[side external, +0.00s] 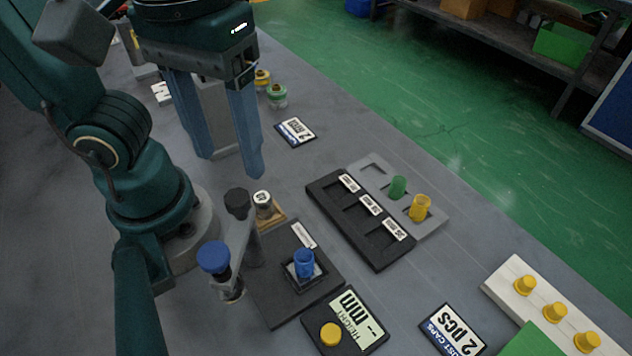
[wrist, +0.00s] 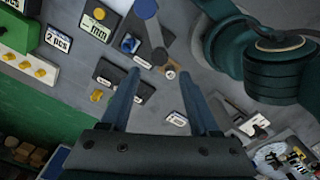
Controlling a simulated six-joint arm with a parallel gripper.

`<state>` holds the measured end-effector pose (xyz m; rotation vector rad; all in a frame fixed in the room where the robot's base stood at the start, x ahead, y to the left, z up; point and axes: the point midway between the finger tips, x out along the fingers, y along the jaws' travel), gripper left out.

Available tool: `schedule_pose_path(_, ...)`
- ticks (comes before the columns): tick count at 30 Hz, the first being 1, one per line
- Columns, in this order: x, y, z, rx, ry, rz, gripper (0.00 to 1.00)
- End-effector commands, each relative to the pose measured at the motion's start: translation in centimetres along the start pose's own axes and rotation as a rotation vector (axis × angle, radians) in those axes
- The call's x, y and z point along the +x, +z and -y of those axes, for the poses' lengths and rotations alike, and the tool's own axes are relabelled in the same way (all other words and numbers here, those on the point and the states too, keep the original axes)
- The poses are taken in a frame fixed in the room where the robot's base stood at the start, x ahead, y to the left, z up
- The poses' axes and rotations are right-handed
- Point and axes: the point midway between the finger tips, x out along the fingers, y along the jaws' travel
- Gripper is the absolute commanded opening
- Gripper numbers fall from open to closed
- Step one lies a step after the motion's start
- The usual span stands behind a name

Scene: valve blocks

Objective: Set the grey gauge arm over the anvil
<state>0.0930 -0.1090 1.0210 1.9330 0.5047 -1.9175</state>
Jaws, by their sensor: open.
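The grey gauge arm (side external: 247,247) has a black pivot cap (side external: 237,203) at one end and a blue knob (side external: 213,256) at the other. It stands swung to the side of the anvil (side external: 293,277), not over it. A blue cylindrical part (side external: 304,263) sits upright on the anvil. In the wrist view the gauge arm (wrist: 151,32) runs up from its pivot to the blue knob (wrist: 145,8), beside the blue part (wrist: 130,45). My gripper (side external: 228,165) is open and empty, above the bench and apart from the gauge arm. It also shows in the wrist view (wrist: 160,74).
A height display (side external: 345,320) with a yellow button is beside the gauge base. A black slotted tray (side external: 336,203) and a grey tray (side external: 432,222) with green and yellow parts lie to the right. A small round part (side external: 262,199) sits near the pivot.

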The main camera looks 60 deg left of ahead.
Motion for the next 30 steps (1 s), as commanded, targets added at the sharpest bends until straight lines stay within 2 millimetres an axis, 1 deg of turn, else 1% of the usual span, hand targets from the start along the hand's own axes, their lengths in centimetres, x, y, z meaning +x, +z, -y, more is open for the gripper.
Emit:
schedule_pose_path(3,0.3,0.6,-0.2,0.047,-0.014,0.007,0.62)
schedule_pose_path(7,1.1,0.7,-0.2,0.054,-0.015,0.008,0.62)
schedule_pose_path(15,4.1,0.7,-0.1,0.052,-0.015,0.008,0.62)
schedule_pose_path(18,4.9,0.7,-0.1,0.052,-0.013,0.007,0.62)
schedule_pose_path(22,5.3,0.7,-0.1,0.052,-0.011,0.006,0.62)
schedule_pose_path(29,5.4,0.6,-0.2,0.052,-0.01,0.006,0.62)
schedule_pose_path(30,5.4,0.6,-0.2,0.052,-0.01,0.006,0.51)
